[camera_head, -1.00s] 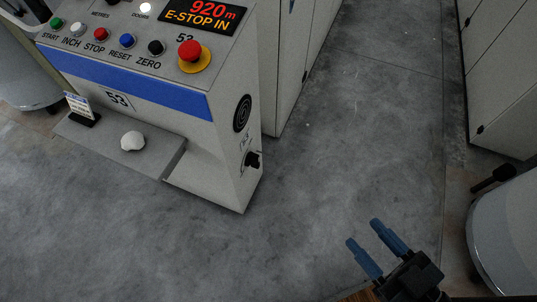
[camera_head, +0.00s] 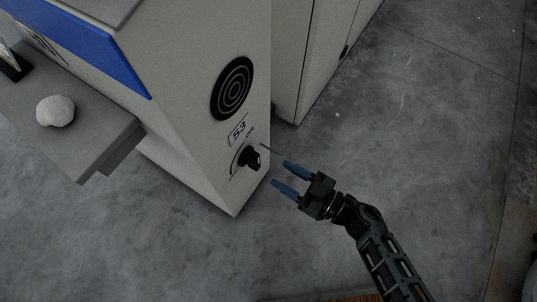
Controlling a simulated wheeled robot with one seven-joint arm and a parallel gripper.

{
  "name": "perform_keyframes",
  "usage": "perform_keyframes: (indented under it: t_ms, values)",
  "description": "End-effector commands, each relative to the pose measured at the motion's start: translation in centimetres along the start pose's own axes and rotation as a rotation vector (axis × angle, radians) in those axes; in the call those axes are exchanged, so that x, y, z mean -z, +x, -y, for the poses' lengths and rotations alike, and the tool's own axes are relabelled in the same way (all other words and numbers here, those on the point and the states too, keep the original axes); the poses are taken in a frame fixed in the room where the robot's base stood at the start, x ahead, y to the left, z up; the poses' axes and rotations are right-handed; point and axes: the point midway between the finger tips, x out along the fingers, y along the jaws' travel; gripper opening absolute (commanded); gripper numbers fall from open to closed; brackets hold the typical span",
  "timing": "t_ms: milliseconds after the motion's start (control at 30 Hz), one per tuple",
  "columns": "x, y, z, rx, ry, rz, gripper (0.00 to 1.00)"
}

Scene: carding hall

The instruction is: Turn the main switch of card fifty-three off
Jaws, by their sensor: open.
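The main switch (camera_head: 252,158) is a black rotary knob low on the side panel of the grey card cabinet (camera_head: 190,110). A plate marked 53 (camera_head: 238,131) sits just above it. The word ON shows at the upper right of its dial; the rest of the dial lettering is too small to read, and I cannot tell the knob's exact setting. My gripper (camera_head: 284,177), with two blue fingers, is open and empty. Its fingertips point left toward the knob, a short way to its right, and appear apart from it.
A round black grille (camera_head: 232,88) is above the switch. A grey shelf (camera_head: 95,125) juts out at the left with a whitish lump (camera_head: 55,111) on it. Another cabinet (camera_head: 320,50) stands behind. The floor (camera_head: 430,130) at the right is clear.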

Motion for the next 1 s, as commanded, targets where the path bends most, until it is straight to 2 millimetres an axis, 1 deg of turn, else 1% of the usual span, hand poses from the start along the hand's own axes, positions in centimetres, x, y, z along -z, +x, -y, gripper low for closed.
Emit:
perform_keyframes:
  t_ms: [167, 400, 500, 667, 900, 1000]
  values:
    - [-0.1, 2.1, 0.0, 0.002, 0.000, -0.002, 0.49]
    - [-0.1, 5.7, 0.0, 0.001, -0.001, -0.001, 0.49]
    - [-0.1, 6.7, 0.0, 0.001, 0.000, -0.001, 0.49]
    - [0.0, 7.5, 0.0, 0.000, 0.000, 0.000, 0.49]
    - [0.1, 7.6, 0.0, -0.001, 0.000, 0.000, 0.49]
    - [0.1, 7.6, 0.0, -0.001, 0.000, 0.000, 0.40]
